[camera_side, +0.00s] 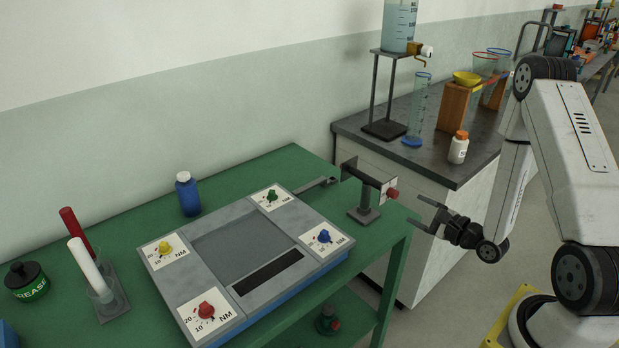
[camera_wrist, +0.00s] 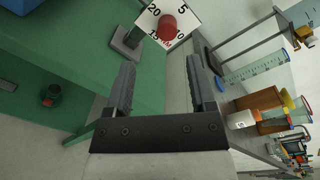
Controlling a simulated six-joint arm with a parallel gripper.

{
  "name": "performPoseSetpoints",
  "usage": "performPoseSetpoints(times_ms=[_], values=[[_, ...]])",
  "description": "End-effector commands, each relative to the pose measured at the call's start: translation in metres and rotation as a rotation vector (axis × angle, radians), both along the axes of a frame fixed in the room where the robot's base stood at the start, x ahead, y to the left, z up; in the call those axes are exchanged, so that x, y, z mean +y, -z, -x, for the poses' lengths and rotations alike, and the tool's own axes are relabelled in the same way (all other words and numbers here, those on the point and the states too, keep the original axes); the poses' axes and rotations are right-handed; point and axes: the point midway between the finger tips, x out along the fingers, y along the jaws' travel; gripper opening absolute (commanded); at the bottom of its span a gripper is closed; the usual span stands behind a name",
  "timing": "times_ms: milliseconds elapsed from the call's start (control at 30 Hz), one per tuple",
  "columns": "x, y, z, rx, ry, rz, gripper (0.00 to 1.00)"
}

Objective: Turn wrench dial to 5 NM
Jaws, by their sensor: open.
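A grey stand (camera_side: 364,213) on the green table's right end carries a dark horizontal bar with a white dial card (camera_side: 391,184) and a red knob (camera_side: 393,194). In the wrist view the card (camera_wrist: 186,12) reads 20, 5, 10 and 15 around the red knob (camera_wrist: 167,27); I cannot tell which number the knob points to. My gripper (camera_side: 419,213) is open and empty, just right of the knob and apart from it. In the wrist view my fingers (camera_wrist: 159,72) are spread, with the knob beyond their tips at the top, laterally between them.
A grey panel box (camera_side: 270,228) holds several dials: green (camera_side: 272,195), blue (camera_side: 324,236), yellow (camera_side: 165,247) and red (camera_side: 206,310). A blue bottle (camera_side: 188,194) stands behind it. A lab bench (camera_side: 440,168) with glassware stands behind my gripper. Open floor lies below my gripper.

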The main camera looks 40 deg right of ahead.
Motion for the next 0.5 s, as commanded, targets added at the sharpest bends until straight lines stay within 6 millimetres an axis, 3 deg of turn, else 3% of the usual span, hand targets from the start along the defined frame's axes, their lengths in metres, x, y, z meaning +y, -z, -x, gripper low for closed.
performPoseSetpoints(times_ms=[200,500], values=[[-0.0037,-0.0020,0.0086,-0.064,0.016,-0.116,0.71],[-0.0037,-0.0024,0.0054,-0.067,0.016,-0.119,0.71]])
